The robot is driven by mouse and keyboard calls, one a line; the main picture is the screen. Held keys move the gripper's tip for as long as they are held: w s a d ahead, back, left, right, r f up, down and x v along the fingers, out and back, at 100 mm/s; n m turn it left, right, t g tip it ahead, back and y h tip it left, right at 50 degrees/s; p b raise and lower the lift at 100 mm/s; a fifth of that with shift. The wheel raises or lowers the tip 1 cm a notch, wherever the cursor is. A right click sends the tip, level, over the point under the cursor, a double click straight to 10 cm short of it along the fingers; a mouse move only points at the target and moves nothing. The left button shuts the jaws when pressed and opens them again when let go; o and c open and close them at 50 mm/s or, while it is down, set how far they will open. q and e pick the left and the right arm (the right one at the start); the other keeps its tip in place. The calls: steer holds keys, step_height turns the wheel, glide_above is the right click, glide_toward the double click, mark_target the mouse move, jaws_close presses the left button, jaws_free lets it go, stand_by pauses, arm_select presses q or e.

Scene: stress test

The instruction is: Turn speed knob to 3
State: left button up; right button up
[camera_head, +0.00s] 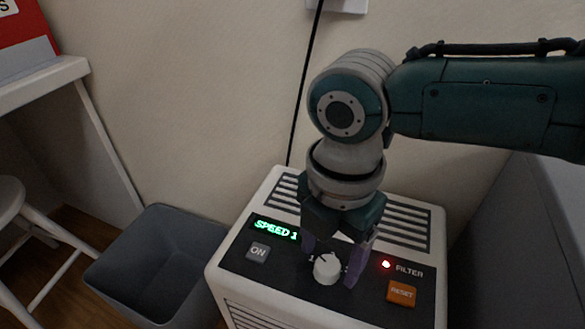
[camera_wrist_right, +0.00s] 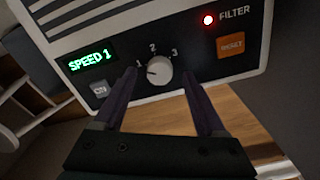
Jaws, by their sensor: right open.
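The white speed knob (camera_head: 327,268) sits on the black front panel of a white air purifier (camera_head: 225,272). The green display (camera_head: 275,228) reads SPEED 1. In the right wrist view the knob (camera_wrist_right: 159,71) has marks 1, 2 and 3 around it, and its dark pointer line is toward the 1. My right gripper (camera_head: 338,268) is open, pointing down, with one purple finger on each side of the knob. In the wrist view the fingertips (camera_wrist_right: 159,78) flank the knob with gaps showing; I see no grip on it. My left gripper is not in view.
A grey ON button (camera_head: 258,251) is left of the knob. A red filter light (camera_head: 386,264) and an orange RESET button (camera_head: 401,292) are right of it. A grey bin (camera_head: 122,272) stands left of the purifier. The wall is close behind.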

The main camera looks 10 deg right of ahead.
steer(key=shift+f, duration=0.65)
jaws_close()
